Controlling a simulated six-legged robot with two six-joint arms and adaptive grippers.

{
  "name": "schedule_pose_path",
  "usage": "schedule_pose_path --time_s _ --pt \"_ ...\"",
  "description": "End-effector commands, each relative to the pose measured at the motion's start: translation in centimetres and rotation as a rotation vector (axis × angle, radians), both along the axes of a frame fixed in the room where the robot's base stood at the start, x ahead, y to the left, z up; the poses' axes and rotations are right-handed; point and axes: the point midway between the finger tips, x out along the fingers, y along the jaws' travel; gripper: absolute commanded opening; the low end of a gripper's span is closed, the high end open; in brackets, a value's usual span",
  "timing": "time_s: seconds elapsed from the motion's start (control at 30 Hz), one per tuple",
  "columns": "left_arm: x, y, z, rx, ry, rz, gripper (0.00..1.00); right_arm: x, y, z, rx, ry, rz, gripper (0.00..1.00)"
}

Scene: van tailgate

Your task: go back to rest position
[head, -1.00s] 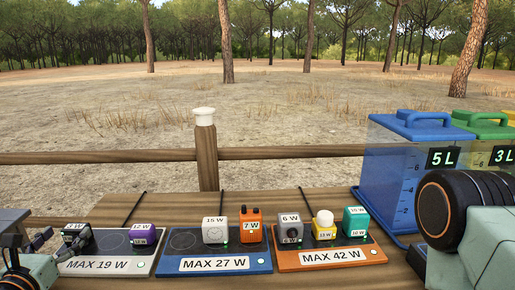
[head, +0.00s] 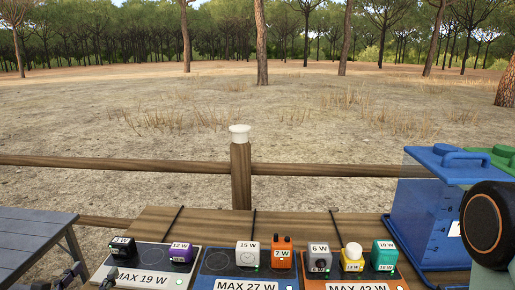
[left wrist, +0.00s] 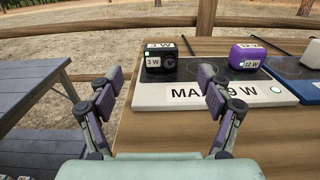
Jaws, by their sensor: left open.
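My left gripper (left wrist: 160,85) is open and empty in the left wrist view, its two purple-padded fingers spread in front of the white MAX 19 W board (left wrist: 222,94). In the head view my left gripper (head: 92,274) shows only in part at the lower left edge, in front of that board. A black 3 W block (left wrist: 164,58) and a purple 12 W block (left wrist: 247,57) sit on the board, apart from the fingers. My right gripper's jaws are not in view; a part of my right arm shows at the right edge of the head view.
The blue MAX 27 W board (head: 215,284) and orange MAX 42 W board (head: 314,284) carry several blocks. A blue tank (head: 417,220) stands at the right. A grey table (head: 32,236) is at the left. A wooden fence (head: 330,169) runs behind.

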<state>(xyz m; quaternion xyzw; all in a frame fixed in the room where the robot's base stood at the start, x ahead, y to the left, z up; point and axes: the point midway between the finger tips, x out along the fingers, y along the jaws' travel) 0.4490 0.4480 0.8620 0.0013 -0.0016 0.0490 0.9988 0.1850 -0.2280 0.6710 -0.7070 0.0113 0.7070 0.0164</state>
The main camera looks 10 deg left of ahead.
Motion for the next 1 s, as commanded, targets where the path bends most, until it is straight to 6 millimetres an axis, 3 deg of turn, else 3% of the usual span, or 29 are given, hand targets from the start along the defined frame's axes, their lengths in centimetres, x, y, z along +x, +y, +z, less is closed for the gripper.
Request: schedule_pose_path --time_s 0.27,1.0 --pt "-2.8 -0.3 0.2 0.000 0.003 0.000 0.79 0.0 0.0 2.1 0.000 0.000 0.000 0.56" --pt "4.6 0.4 -0.3 0.001 -0.003 -0.002 0.79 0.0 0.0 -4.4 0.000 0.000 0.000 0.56"
